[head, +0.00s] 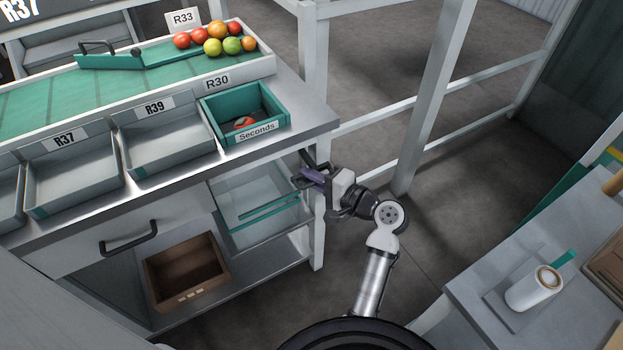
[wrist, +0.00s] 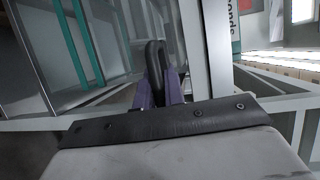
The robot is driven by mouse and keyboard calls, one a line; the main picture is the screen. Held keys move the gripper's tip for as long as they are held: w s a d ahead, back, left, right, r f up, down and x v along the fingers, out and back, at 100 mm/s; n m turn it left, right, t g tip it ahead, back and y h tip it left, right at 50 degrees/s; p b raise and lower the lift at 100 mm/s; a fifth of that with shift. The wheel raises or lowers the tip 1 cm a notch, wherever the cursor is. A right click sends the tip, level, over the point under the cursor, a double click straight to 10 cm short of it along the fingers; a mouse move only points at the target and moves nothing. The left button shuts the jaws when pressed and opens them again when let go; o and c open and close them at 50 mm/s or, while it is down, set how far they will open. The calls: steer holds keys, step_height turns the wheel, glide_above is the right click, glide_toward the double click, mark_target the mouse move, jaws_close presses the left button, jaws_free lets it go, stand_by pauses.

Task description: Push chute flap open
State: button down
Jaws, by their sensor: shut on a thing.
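My gripper (head: 307,178) is at the right end of the bench, beside its front leg. Its purple fingers are shut on a black loop handle (wrist: 157,58), which stands up between them in the wrist view. The handle is partly hidden by the fingers in the head view. Left of it is a clear-fronted compartment (head: 250,190) with teal strips (head: 268,209) under the bench top. I cannot tell whether the handle belongs to its front, or which part is the chute flap. A green bar (head: 110,62) with a black handle lies across the green sorting bed.
Several tomatoes (head: 213,47) sit at the bed's right end. Grey trays (head: 75,188) and a green Seconds box (head: 279,124) line the bench (head: 322,122). A brown crate (head: 150,297) stands below. A white cup (head: 530,294) stands on the right-hand table. Railings (head: 460,94) rise behind my gripper.

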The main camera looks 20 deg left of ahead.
steer(key=f+b, duration=0.2)
steer(key=f+y+b, duration=0.1)
steer(key=f+b, duration=0.1)
steer(key=b, duration=0.1)
steer(key=w+a+f+y+b, duration=0.1)
steer(key=f+b, duration=0.1)
steer(key=f, duration=0.1)
steer(key=shift+a+n+t+b, duration=0.1)
steer(key=shift+n+t+b, duration=0.2)
steer(key=shift+n+b, duration=0.1)
steer(key=shift+w+a+f, duration=0.15)
steer(key=shift+a+f, duration=0.05)
steer(key=shift+f, duration=0.25)
steer(key=c, duration=1.5)
jaws_free()
steer(key=p+v, duration=0.1)
steer(key=v, duration=1.2)
steer(key=shift+d, duration=0.4)
